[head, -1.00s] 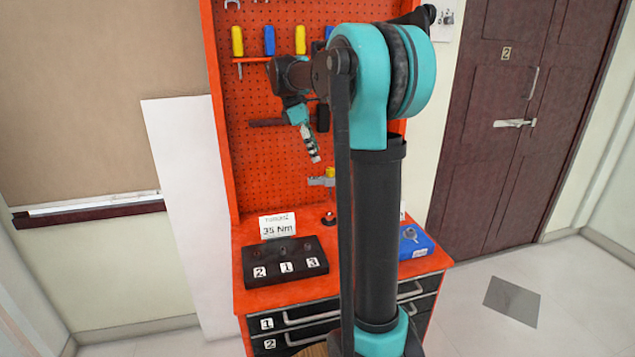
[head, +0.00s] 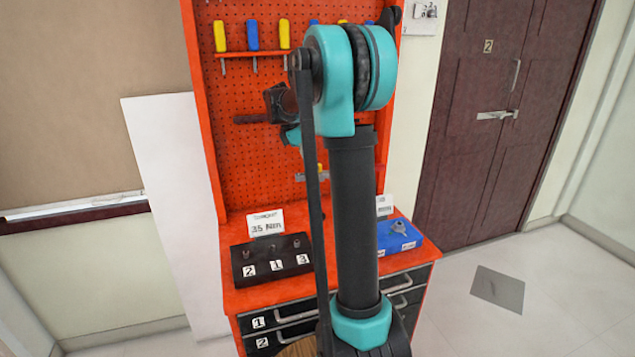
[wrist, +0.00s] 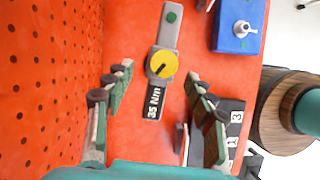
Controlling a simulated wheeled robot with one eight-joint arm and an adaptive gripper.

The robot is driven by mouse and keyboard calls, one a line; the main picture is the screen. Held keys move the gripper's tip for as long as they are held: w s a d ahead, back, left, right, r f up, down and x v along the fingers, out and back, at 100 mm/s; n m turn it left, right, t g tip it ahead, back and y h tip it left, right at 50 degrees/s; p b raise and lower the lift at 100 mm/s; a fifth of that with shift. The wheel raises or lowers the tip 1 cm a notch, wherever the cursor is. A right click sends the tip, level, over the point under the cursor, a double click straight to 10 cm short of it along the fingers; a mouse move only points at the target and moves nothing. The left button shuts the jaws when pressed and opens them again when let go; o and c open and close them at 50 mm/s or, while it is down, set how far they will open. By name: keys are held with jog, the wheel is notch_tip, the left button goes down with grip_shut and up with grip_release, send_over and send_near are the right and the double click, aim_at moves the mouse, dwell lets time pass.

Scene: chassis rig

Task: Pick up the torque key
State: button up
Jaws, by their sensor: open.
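A round yellow top with a dark slot (wrist: 162,65), which looks like the handle end of the torque key, shows in the wrist view. It sits on a grey strip (wrist: 170,28) with a green dot and a black "35 Nm" label. My gripper (wrist: 160,76) is open, one finger either side of the yellow top, and empty. Whether the fingers are level with it or above it I cannot tell. In the head view the grey strip (head: 312,177) shows low before the pegboard, partly behind my arm, which hides the fingers.
A blue box (wrist: 237,45) bearing a metal piece and a numbered black block (head: 268,267) stand on the orange cabinet top. Bare orange surface lies between.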

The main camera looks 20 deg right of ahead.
send_over(318, 195)
jog(key=shift+w+f, duration=0.2)
jog(key=shift+f, duration=1)
jog(key=shift+w+f, duration=0.15)
jog(key=shift+f, duration=1.05)
jog(key=shift+c, duration=0.6)
grip_shut()
